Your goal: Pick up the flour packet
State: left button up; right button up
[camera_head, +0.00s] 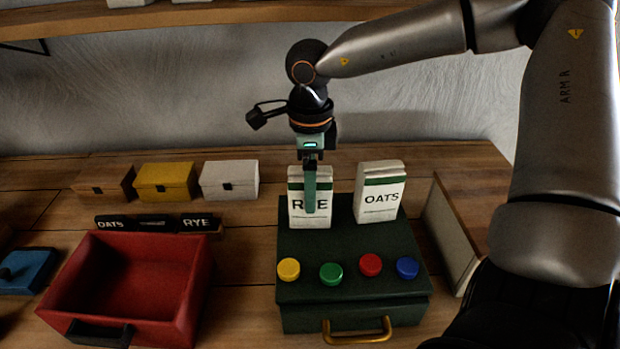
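Two white packets with a green band stand upright on the back of a dark green case. The left packet reads RYE (297,210); the right packet reads OATS (380,201). No label reads flour. My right gripper (310,208) points down at the RYE packet. One teal finger shows edge-on in front of that packet and covers the middle of its label. The other finger is hidden, so I cannot tell whether the gripper touches or grips the packet. My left gripper is out of view.
The green case (354,308) has several coloured knobs and a brass handle. An empty red open drawer (190,300) lies to its left, below a black OATS/RYE label bar (155,224). Several small boxes (165,182) stand behind. A wooden panel (458,225) stands at right.

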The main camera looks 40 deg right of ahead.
grip_shut()
dwell(0.5)
